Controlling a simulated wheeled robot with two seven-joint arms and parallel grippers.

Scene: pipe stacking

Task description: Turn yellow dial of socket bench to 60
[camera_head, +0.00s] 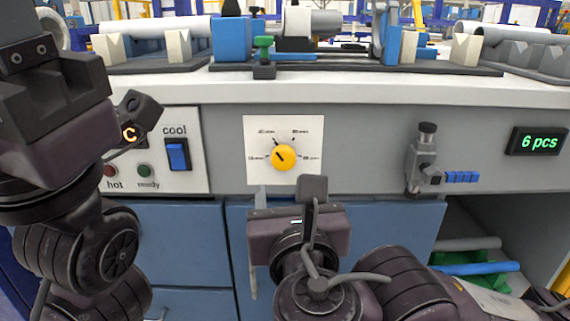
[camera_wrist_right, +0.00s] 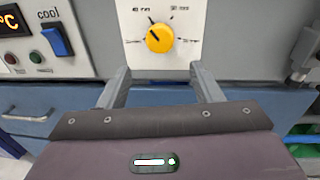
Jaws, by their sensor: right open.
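The yellow dial (camera_head: 285,158) is a round knob on a white square plate (camera_head: 256,128) on the bench front. Its dark pointer mark points to the upper left. Small labels ring it, too small to read surely. The dial also shows in the right wrist view (camera_wrist_right: 159,39). My right gripper (camera_head: 287,197) is below the dial, apart from it. In the right wrist view its two grey fingers (camera_wrist_right: 162,82) stand wide apart with nothing between them, below the dial. My left gripper (camera_head: 45,85) is at the far left; its fingertips are not clearly shown.
Left of the dial is a panel with a blue "cool" switch (camera_head: 177,154) and hot and ready lights. Right are a grey valve-like fixture (camera_head: 424,160) and a "6 pcs" display (camera_head: 538,141). The white bench top (camera_head: 330,92) overhangs above, carrying pipes and blocks. Blue drawers (camera_head: 180,245) lie below.

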